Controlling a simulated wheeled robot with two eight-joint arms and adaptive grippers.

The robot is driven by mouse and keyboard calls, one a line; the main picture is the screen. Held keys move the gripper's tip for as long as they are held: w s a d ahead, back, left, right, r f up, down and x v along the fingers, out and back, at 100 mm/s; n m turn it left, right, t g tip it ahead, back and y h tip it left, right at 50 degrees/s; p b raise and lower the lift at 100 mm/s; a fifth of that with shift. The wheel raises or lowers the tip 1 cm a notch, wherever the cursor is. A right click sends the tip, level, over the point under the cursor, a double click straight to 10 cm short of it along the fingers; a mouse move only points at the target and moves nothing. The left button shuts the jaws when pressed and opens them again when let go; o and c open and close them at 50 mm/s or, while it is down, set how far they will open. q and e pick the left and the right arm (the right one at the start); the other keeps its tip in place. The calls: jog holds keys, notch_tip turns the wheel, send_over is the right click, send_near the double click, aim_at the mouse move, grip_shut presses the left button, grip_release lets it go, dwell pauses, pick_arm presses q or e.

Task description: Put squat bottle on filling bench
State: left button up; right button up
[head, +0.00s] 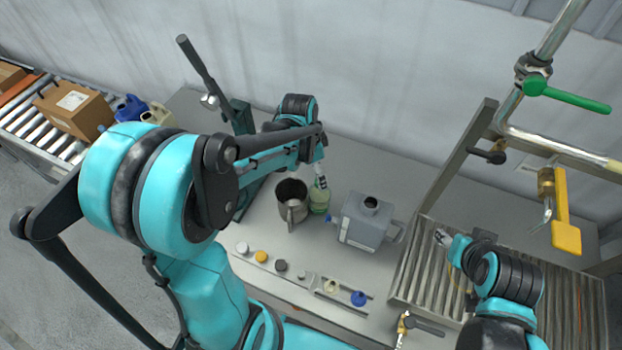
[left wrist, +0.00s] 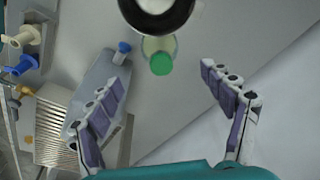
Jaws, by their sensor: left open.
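A squat bottle (head: 319,203), pale green and translucent, stands on the grey bench (head: 400,180) between a metal jug and a grey can. In the left wrist view the bottle (left wrist: 160,46) shows its bright green cap. My left gripper (left wrist: 164,76) is open and empty, its fingers spread to either side of the bottle's line and apart from it. In the head view my left gripper (head: 321,178) is just above the bottle and partly hides it. My right gripper (head: 443,237) hangs over the slatted part of the bench; its jaws are too small to read.
The metal jug (head: 291,212) and the grey can (head: 365,228) stand close on either side of the bottle. A strip of caps (head: 300,277) lies in front. Pipes with a yellow valve handle (head: 566,238) rise at right. A roller conveyor (head: 40,138) holds boxes at left.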

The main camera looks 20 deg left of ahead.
pick_arm(q)
jog(key=s+d+r+n+t+y, duration=0.1)
jog(key=s+r+n+t, duration=0.4)
jog(key=s+r+n, duration=0.4)
jog(key=s, duration=0.3)
jog(key=shift+r+t, duration=0.4)
jog(key=shift+s+f, duration=0.1)
notch_tip(320, 180, down, 14)
jog(key=b, duration=1.4)
